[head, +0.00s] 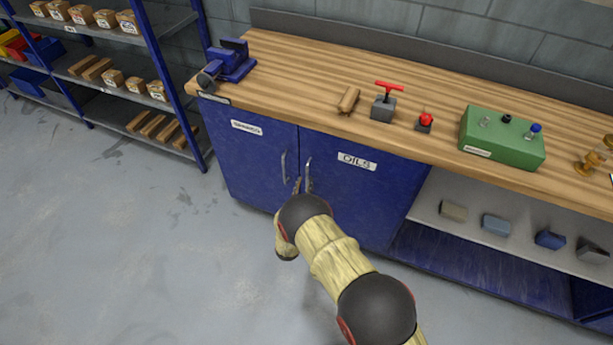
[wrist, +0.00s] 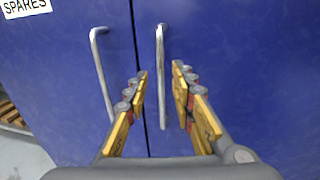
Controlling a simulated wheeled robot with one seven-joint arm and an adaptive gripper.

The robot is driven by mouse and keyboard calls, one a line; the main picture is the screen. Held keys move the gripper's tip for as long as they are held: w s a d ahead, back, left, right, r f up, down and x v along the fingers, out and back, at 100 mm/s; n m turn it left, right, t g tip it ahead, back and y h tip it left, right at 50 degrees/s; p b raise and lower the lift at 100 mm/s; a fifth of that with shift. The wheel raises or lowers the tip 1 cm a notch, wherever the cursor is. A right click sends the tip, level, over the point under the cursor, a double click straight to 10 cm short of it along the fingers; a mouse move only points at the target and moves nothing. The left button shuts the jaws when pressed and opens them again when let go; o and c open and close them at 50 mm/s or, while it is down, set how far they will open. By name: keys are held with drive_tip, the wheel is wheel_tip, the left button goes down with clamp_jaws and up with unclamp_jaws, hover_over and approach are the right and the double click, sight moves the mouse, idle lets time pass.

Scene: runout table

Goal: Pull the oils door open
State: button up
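The oils door (head: 375,200) is the right-hand blue door under the workbench, labelled OILS, and it looks closed. Its upright metal handle (head: 308,174) is beside the seam between the doors. In the wrist view the oils handle (wrist: 161,75) stands between the two yellow fingers of my gripper (wrist: 160,70). The fingers are apart, one on each side of the handle, with gaps visible, so the gripper is open and not clamped on it. In the head view my arm hides most of the gripper and the door's lower left part.
The spares door (head: 246,165) is to the left, with its own handle (wrist: 101,75) close beside the left finger. A workbench top (head: 300,85) overhangs the doors. An open shelf (head: 480,240) with blocks is to the right. The floor (head: 130,260) in front is clear.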

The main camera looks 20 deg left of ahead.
sight(307, 176)
drive_tip(key=shift+w+a+b, duration=0.15)
drive_tip(key=shift+w+b, duration=0.2)
drive_tip(key=shift+w, duration=0.95)
drive_tip(key=shift+w+a+b, duration=0.1)
drive_tip(key=shift+w+b, duration=0.2)
drive_tip(key=shift+w, duration=0.95)
drive_tip(key=c, duration=0.3)
clamp_jaws()
